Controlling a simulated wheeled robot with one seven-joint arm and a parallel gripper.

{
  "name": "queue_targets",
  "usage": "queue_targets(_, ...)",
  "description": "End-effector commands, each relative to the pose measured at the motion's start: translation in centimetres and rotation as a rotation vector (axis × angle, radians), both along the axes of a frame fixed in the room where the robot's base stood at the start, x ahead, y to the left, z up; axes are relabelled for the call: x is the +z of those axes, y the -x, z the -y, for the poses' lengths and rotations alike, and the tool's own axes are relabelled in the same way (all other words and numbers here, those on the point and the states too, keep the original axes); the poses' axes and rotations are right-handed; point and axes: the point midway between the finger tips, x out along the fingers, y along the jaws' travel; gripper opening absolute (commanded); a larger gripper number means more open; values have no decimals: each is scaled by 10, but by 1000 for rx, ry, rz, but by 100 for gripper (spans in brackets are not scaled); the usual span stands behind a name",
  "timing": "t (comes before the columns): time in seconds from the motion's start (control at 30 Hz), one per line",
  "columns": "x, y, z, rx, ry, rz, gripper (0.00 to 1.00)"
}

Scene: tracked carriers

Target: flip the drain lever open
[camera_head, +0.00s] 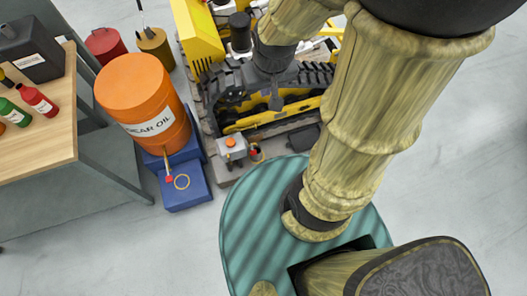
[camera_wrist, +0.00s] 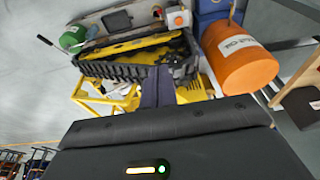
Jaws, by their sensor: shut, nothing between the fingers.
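The yellow and grey tracked carrier (camera_head: 258,122) stands at top centre in the head view; its track also shows in the wrist view (camera_wrist: 125,70). A small grey box with an orange cap (camera_head: 231,146) sits at its near end, with a small red-tipped part (camera_head: 253,152) beside it. I cannot tell for sure which part is the drain lever. My gripper (camera_head: 275,102) is shut and empty above the carrier's track. In the wrist view its fingers (camera_wrist: 159,84) point toward the track, apart from the capped box (camera_wrist: 179,19).
An orange gear oil drum (camera_head: 144,92) stands on a blue stand (camera_head: 186,187) with a red-ended spout, left of the carrier. A wooden bench (camera_head: 38,140) with bottles is at far left. Two cans (camera_head: 105,44) stand behind the drum. Floor at lower left and right is clear.

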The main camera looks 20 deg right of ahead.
Motion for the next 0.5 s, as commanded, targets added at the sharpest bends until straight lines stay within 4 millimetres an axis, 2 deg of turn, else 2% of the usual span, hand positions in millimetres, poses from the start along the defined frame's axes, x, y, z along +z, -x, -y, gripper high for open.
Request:
queue_targets(0.37, 0, 0, 0, 0, 0, 0, 0)
queue_targets(0.5, -8, -1, 1, 12, 5, -1, 0)
